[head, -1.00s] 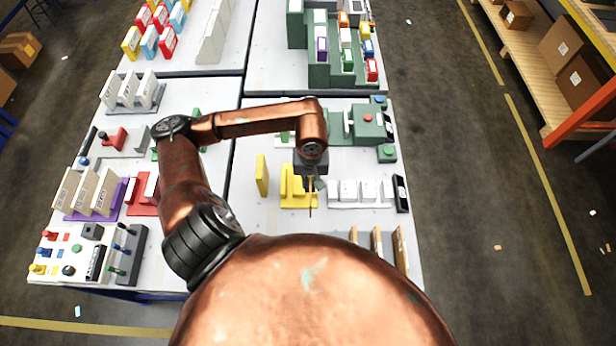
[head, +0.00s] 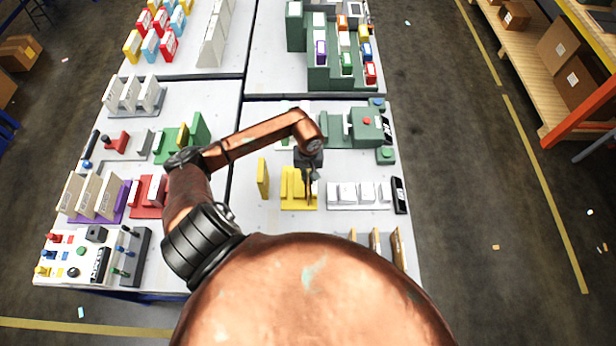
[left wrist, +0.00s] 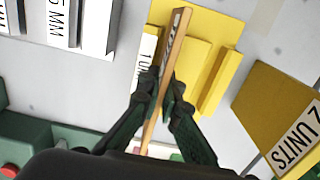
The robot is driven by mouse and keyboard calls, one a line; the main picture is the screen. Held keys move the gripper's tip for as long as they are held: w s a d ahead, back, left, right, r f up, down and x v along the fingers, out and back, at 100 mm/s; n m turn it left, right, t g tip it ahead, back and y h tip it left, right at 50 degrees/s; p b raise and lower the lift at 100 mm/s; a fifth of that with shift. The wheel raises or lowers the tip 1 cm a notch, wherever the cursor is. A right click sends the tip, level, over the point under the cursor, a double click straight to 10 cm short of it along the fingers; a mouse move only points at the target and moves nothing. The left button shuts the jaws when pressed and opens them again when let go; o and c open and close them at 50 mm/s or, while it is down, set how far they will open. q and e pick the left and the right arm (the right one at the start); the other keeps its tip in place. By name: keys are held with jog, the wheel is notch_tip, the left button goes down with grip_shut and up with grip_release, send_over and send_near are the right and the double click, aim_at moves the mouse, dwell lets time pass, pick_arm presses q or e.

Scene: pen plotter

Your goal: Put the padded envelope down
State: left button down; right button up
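My left gripper (head: 309,184) is shut on the padded envelope (left wrist: 168,62), a thin tan slab seen nearly edge-on in the left wrist view. The gripper also shows there (left wrist: 164,98), with one finger on each side of the slab. The envelope is over the yellow stand (head: 298,203), which also shows behind it in the left wrist view (left wrist: 222,20). A white label reading "1 UN…" is partly hidden beside the envelope. I cannot tell whether the envelope touches the stand. My right gripper is not in view.
A yellow upright block (head: 263,178) marked "2 UNITS" stands left of the stand. A white rack (head: 360,194) stands right of it, then a black labelled piece (head: 400,195). Several brown upright slabs (head: 375,241) stand at the front right. A green fixture (head: 366,127) is behind.

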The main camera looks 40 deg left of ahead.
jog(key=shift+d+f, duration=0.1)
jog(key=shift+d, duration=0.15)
pick_arm(q)
jog(key=shift+f, duration=0.15)
jog(key=c, duration=2.2)
grip_release()
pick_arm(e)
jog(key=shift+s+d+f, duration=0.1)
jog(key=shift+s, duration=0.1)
pick_arm(q)
jog(key=shift+o, duration=0.2)
jog(key=shift+r, duration=0.35)
notch_tip(320, 180, up, 10)
jog(key=shift+r+b, duration=0.25)
jog(key=shift+b, duration=0.55)
jog(key=shift+r, duration=0.55)
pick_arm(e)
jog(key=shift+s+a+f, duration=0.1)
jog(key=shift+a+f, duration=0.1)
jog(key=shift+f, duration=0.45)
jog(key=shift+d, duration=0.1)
